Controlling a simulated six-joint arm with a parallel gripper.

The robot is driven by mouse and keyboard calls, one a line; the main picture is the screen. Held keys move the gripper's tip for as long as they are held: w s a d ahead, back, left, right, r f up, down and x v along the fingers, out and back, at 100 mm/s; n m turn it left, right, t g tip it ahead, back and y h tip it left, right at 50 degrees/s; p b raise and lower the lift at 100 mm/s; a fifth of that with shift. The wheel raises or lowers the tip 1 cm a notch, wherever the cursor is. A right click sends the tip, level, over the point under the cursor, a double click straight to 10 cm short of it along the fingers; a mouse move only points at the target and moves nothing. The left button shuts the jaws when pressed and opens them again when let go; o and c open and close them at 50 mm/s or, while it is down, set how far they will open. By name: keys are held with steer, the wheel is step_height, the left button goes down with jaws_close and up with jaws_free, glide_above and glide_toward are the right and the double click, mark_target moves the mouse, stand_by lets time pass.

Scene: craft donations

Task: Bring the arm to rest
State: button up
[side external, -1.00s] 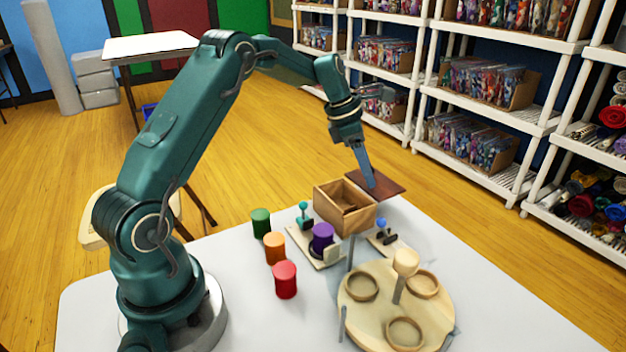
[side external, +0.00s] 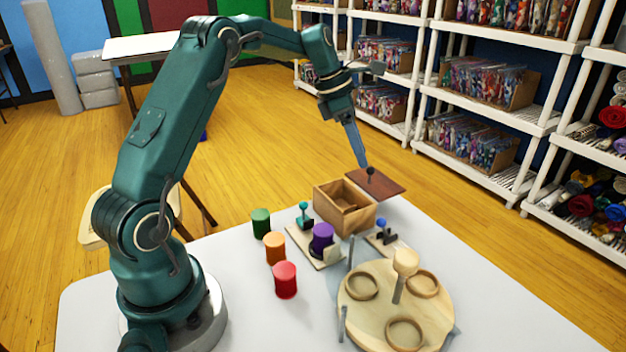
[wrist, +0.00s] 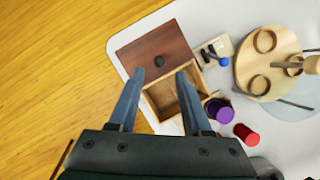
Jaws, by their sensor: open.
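My gripper (side external: 363,163) is in the air above the far side of the table, over the wooden box and the brown board. In the wrist view my gripper (wrist: 158,80) has its two fingers spread, with nothing held between them. The open wooden box (side external: 329,206) also shows in the wrist view (wrist: 200,79), partly behind the right finger. The brown board (side external: 388,184) with a dark round knob (side external: 370,171) lies beside the box; the board (wrist: 165,46) is also in the wrist view.
Green (side external: 261,223), orange (side external: 275,249) and red (side external: 285,280) cylinders stand nearer my base. A purple cylinder (side external: 322,236) is on a small pale stand. A round wooden tray (side external: 378,311) with rings and a central handle is at the front right. The table's left front is bare.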

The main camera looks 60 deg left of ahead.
steer(key=s+d+r+m+t+y, duration=0.1)
steer(key=s+d+r+m+t, duration=0.1)
steer(key=s+d+r+m, duration=0.95)
steer(key=s+d+f+m, duration=0.1)
steer(key=s+f+m, duration=0.3)
steer(key=m, duration=0.5)
steer(key=s+d+f+m+y, duration=0.1)
steer(key=s+f+m, duration=0.2)
steer(key=s+m, duration=0.5)
steer(key=shift+f+m+y, duration=0.3)
steer(key=shift+f+m, duration=0.05)
steer(key=shift+f, duration=0.05)
